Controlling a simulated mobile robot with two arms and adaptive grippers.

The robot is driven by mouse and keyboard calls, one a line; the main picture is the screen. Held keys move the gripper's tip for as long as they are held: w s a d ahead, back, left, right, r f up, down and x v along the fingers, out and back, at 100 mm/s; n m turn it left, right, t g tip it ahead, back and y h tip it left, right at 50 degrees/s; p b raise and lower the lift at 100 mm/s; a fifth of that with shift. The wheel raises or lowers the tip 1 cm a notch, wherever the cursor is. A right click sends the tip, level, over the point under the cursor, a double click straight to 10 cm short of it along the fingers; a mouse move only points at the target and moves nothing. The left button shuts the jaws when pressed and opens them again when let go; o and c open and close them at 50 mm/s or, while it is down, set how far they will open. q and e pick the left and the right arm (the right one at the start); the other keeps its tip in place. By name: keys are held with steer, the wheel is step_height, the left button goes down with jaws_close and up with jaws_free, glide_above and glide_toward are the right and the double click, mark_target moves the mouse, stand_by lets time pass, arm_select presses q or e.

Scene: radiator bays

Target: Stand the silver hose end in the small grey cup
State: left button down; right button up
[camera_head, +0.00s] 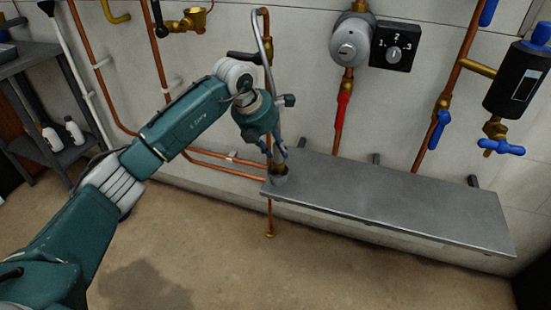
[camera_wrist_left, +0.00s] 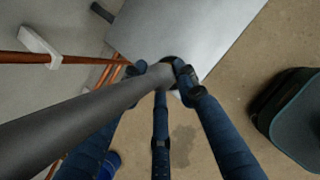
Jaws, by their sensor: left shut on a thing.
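The small grey cup (camera_head: 279,180) stands at the left end of the grey metal shelf (camera_head: 400,204). My left gripper (camera_head: 276,154) is above the cup, pointing down, its fingers shut on the hose end. A grey hose (camera_head: 262,35) rises behind my wrist and bends over at the top. In the left wrist view the hose (camera_wrist_left: 85,118) runs between my fingers (camera_wrist_left: 160,80) towards a dark round rim at the shelf's edge. The hose end's tip is at the cup's mouth; how deep it sits is hidden. My right gripper is out of view.
Copper pipes run along the wall behind, with a red-handled valve (camera_head: 343,104), a numbered dial (camera_head: 394,50) and a black unit with blue taps (camera_head: 517,80) to the right. The rest of the shelf is bare. A dark rack with white bottles (camera_head: 74,131) stands at the left.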

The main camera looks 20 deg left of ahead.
mark_target(274, 155)
arm_select(q)
step_height(274, 155, down, 4)
steer(key=shift+r, duration=0.1)
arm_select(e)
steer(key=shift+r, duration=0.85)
arm_select(q)
steer(key=shift+f+b, duration=0.25)
steer(key=shift+b, duration=0.05)
steer(key=c, duration=1.3)
jaws_free()
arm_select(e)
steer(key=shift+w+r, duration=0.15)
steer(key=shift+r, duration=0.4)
